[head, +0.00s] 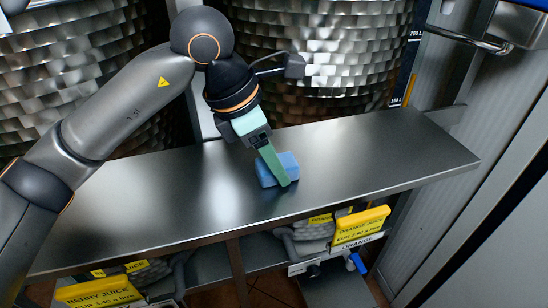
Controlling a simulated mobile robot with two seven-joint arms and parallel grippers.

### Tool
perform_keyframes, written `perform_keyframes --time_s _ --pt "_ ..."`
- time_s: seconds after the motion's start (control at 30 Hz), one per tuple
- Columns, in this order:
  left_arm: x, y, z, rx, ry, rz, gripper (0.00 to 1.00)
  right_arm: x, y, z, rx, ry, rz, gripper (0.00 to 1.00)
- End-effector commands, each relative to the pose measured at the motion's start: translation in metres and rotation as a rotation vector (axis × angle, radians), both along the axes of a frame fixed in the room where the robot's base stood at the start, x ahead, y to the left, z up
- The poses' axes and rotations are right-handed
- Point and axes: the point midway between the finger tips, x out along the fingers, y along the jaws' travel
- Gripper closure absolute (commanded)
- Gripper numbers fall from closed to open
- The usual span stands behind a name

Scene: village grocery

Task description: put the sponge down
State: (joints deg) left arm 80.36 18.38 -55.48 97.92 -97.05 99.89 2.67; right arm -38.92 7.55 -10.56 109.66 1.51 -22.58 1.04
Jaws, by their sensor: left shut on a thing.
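A blue sponge (290,163) is at the middle of the metal counter (370,147), near its front edge. My left gripper (277,172) comes down from above with its green fingers at the sponge. It is shut on the sponge, and a finger covers part of it. The sponge's underside looks at or very close to the counter top; I cannot tell if it touches. My right gripper is not in view.
Two large hammered metal vats (318,60) stand behind the counter. Yellow signs for orange juice (361,226) and berry juice (98,293) hang below the front edge, near taps. The counter top is bare on both sides of the sponge.

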Motion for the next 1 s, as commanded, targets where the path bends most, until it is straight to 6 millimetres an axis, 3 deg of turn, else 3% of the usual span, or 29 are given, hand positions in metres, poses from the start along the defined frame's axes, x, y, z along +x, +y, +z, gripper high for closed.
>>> perform_keyframes --time_s 0.03,0.27,0.67,1.0 --pt "0.0 0.0 -0.001 0.0 0.0 0.001 0.42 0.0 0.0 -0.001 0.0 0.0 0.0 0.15" --pt "0.0 0.0 0.0 0.0 0.0 0.001 0.16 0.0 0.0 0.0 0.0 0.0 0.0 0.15" --pt "0.0 0.002 0.009 0.0 -0.002 0.002 0.15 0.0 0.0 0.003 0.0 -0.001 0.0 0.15" --pt "-0.008 0.028 0.074 -0.002 -0.004 0.002 0.15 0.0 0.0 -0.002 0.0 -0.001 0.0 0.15"
